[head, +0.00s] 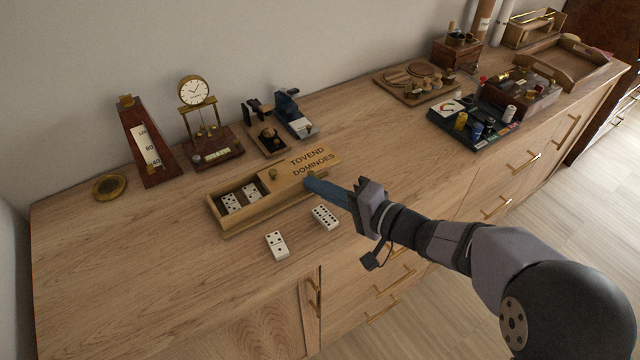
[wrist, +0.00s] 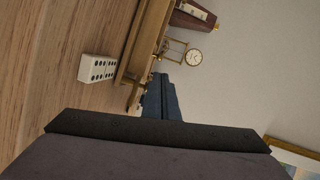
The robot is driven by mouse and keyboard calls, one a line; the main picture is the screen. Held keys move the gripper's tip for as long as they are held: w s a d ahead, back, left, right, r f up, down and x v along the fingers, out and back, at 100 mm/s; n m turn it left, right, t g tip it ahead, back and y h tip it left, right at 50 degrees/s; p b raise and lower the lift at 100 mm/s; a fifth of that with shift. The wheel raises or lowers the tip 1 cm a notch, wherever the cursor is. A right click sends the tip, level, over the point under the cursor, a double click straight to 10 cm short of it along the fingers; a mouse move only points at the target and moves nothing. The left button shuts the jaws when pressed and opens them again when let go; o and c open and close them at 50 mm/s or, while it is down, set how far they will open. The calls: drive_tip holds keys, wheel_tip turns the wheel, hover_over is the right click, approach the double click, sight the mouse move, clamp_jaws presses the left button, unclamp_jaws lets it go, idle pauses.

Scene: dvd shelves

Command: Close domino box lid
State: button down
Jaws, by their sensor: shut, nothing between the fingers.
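The wooden domino box (head: 245,222) sits on the sideboard top, and its side shows in the wrist view (wrist: 137,50). Its sliding lid (head: 322,157), marked "TOVEND DOMINOES", covers the right part and juts out past the right end. The left part is open, with dominoes (head: 231,201) inside. A small brass knob (head: 273,174) is near the lid's left edge. My gripper (head: 312,184) is shut and empty, its blue fingers at the front right of the box by the lid. In the wrist view the fingers (wrist: 160,92) are together; contact with the lid cannot be told.
Two loose dominoes lie in front of the box, one to the left (head: 276,245) and one to the right (head: 325,217). A metronome (head: 146,145), a clock (head: 194,92) and a blue stapler-like device (head: 293,117) stand behind.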

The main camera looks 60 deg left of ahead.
sight(290, 185)
drive_tip(key=p+x, duration=0.2)
drive_tip(key=x, duration=0.5)
drive_tip(key=shift+s+a+f, duration=0.1)
drive_tip(key=shift+s+a, duration=0.05)
drive_tip(key=shift+a, duration=0.1)
drive_tip(key=shift+s, duration=0.1)
drive_tip(key=shift+s+f+b, duration=0.1)
drive_tip(key=shift+s+b, duration=0.15)
drive_tip(key=shift+b, duration=0.3)
drive_tip(key=s+b, duration=0.5)
drive_tip(key=b, duration=0.1)
drive_tip(key=s+b, duration=0.5)
drive_tip(key=b, duration=0.1)
drive_tip(key=shift+f, duration=0.2)
drive_tip(key=shift+s+d+r+b, duration=0.1)
drive_tip(key=shift+s+b, duration=0.45)
drive_tip(key=shift+b, duration=0.3)
drive_tip(key=shift+s+r, duration=0.2)
drive_tip(key=shift+s, duration=0.05)
drive_tip(key=shift+d+b, duration=0.15)
drive_tip(key=shift+b, duration=0.2)
drive_tip(key=shift+b+v, duration=2)
drive_tip(key=shift+v, duration=2.9)
